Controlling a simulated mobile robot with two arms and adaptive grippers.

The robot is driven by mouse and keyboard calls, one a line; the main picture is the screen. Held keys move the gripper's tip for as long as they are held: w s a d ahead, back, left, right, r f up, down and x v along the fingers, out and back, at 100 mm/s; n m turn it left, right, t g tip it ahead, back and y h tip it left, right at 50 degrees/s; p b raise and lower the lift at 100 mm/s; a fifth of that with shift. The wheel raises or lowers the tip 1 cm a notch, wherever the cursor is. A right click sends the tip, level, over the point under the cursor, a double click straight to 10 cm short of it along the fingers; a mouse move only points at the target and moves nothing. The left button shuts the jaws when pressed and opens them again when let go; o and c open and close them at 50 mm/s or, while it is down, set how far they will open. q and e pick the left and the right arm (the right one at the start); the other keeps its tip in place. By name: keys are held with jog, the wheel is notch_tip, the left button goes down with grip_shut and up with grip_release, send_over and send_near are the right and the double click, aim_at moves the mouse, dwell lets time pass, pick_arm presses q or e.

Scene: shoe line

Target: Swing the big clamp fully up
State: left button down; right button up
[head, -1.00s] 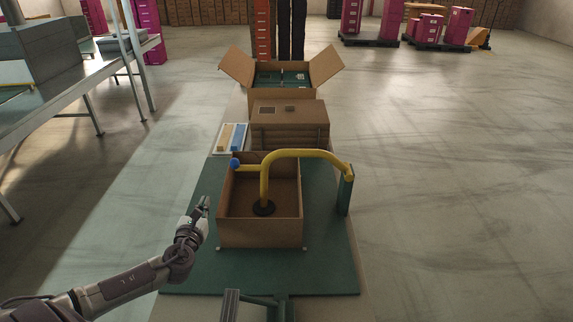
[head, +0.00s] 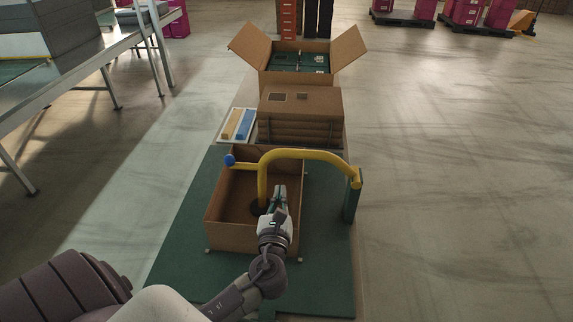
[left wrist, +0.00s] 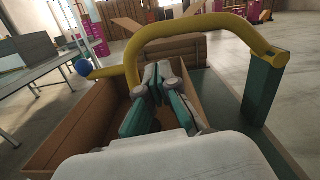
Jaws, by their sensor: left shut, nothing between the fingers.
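The big clamp (head: 305,154) is a yellow bent arm hinged on a green post (head: 352,200) at the right. It arches over an open brown box (head: 228,236), and its upright part goes down to a dark round foot inside, partly hidden by my gripper. A blue knob (head: 230,160) ends a short yellow handle at its left. My left gripper (head: 280,190) is shut and empty, just right of the clamp's upright part, over the box. In the left wrist view, its fingertips (left wrist: 158,68) point under the yellow arch (left wrist: 190,28). My right gripper is not seen.
A green base board (head: 180,270) lies under the box. A table is at the far left; floor at right is clear.

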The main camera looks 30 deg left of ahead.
pick_arm(q)
jog(key=p+x, duration=0.1)
jog(key=x, duration=0.9)
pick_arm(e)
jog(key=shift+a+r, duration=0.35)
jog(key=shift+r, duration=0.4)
pick_arm(q)
jog(key=shift+w+p, duration=0.15)
jog(key=shift+p, duration=0.2)
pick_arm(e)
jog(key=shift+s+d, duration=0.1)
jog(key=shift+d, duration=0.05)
